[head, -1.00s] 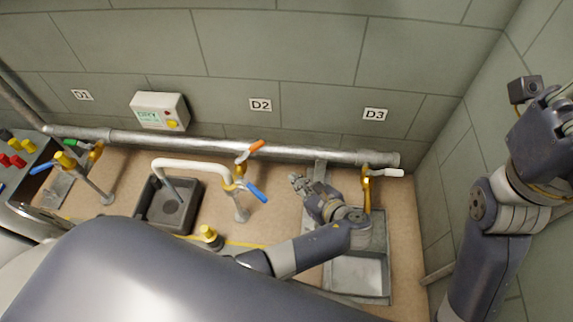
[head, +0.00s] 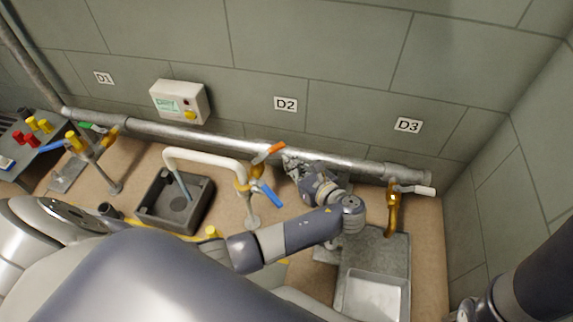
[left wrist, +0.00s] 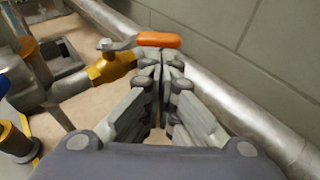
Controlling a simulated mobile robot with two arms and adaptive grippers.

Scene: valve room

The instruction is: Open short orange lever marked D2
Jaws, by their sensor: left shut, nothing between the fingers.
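The short orange lever (head: 268,152) sits on a brass valve below the wall label D2 (head: 286,104), in front of the grey pipe. In the left wrist view the orange lever (left wrist: 158,40) lies crosswise just beyond my fingertips, with its brass valve body (left wrist: 112,68) to the left. My left gripper (head: 289,162) is shut and empty, just right of the lever. In the left wrist view its fingertips (left wrist: 163,62) are together, close under the lever's handle; I cannot tell whether they touch it. My right gripper is not visible in the current frames.
A blue lever (head: 271,194) is just below the orange one. A white curved pipe (head: 205,158) arches over a black basin (head: 175,200) on the left. The grey pipe (head: 340,163) runs along the wall.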

